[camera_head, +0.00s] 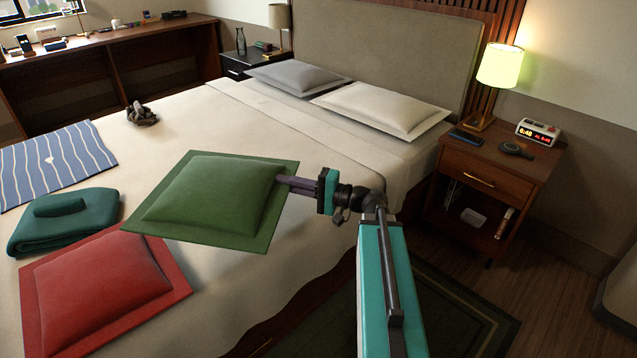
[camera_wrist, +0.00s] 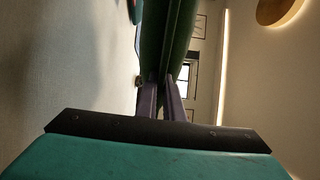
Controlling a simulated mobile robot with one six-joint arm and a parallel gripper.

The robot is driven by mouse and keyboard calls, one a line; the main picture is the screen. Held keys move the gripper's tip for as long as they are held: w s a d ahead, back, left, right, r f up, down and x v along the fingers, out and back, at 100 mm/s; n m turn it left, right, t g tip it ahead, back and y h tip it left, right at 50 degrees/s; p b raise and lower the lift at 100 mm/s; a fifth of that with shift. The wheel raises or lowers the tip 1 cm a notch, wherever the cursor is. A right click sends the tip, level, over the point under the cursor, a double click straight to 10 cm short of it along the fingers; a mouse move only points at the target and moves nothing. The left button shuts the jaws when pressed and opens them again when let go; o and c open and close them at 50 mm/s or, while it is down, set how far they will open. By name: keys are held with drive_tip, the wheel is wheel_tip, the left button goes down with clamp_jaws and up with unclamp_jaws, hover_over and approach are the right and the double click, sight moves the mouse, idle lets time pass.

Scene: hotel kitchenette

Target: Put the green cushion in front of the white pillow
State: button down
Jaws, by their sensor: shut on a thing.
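The green cushion (camera_head: 212,196) is square with a flat border. My gripper (camera_head: 287,182) is shut on its right edge in the head view. The cushion is held out over the bed, roughly flat; its height above the cover is hard to tell. In the wrist view the gripper fingers (camera_wrist: 160,85) close on the green cushion (camera_wrist: 165,35), seen edge-on. The white pillow (camera_head: 382,108) lies at the head of the bed, on the right side, beyond my gripper. Bare bed cover lies between the cushion and the pillow.
A grey pillow (camera_head: 297,77) lies left of the white one. A red cushion (camera_head: 100,290), folded teal towels (camera_head: 65,222), a striped cloth (camera_head: 52,165) and a dark crumpled thing (camera_head: 141,114) lie on the bed. A nightstand (camera_head: 491,181) with a lit lamp (camera_head: 499,68) stands at right.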

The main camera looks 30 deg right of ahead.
sight(234, 192)
drive_tip(key=a+r+n+g+y, duration=0.1)
drive_tip(key=a, duration=0.4)
drive_tip(key=a+r+g+y, duration=0.1)
drive_tip(key=a, duration=0.4)
drive_tip(key=a+n+g+y, duration=0.1)
drive_tip(key=a, duration=0.4)
drive_tip(key=shift+w+r+n, duration=0.3)
drive_tip(key=shift+r, duration=0.1)
drive_tip(key=shift+s+d, duration=0.1)
